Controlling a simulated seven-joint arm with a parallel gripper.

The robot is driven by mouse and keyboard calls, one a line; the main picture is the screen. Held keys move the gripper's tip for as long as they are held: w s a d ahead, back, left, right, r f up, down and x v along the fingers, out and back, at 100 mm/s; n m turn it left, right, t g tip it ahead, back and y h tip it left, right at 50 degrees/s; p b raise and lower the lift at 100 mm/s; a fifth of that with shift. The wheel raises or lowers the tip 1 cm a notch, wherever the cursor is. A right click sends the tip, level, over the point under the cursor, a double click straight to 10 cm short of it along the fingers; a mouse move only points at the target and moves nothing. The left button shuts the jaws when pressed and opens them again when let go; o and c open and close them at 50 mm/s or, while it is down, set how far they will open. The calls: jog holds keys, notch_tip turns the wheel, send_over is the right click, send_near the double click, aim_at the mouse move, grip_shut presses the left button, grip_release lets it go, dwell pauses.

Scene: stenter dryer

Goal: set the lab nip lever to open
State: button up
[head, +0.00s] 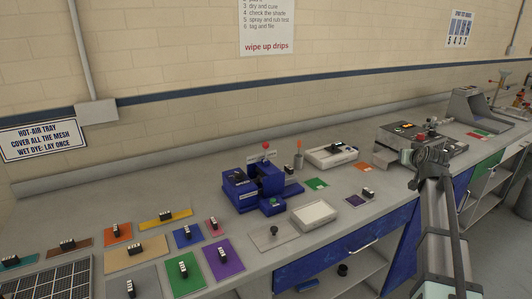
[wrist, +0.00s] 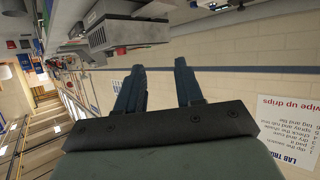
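My gripper shows at the end of my arm in the head view (head: 430,156), raised over the right part of the bench. In the wrist view its two dark blue fingers (wrist: 159,80) stand apart with nothing between them. A blue bench machine (head: 240,190) with a red knob (head: 265,146) on top stands at mid-bench, left of my gripper. A grey machine (head: 395,137) with red and orange parts stands behind my gripper, partly hidden by it. I cannot tell for sure which one is the lab nip, nor how its lever is set.
Coloured swatches with black handles, such as a purple one (head: 222,262), lie at the front left near a dark gridded panel (head: 45,282). A tall grey unit (head: 480,108) stands farther right.

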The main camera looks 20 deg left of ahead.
jog(key=w+a+r+n+g+y, duration=0.1)
jog(key=w+a+n+g, duration=0.1)
jog(key=a+n, duration=0.4)
jog(key=w+a+r+n+g+y, duration=0.15)
jog(key=a+n, duration=0.25)
jog(key=a, duration=0.4)
jog(key=n+g+h, duration=0.3)
jog(key=n+g, duration=0.7)
jog(key=n, duration=1.7)
send_near(266, 146)
jog(key=shift+w+a+r, duration=0.15)
jog(key=shift+w+r, duration=0.3)
jog(key=shift+w, duration=0.1)
jog(key=shift+s+a, duration=0.1)
jog(key=shift+s, duration=0.05)
jog(key=shift+f, duration=0.35)
notch_tip(266, 146, down, 13)
jog(key=shift+c, duration=0.3)
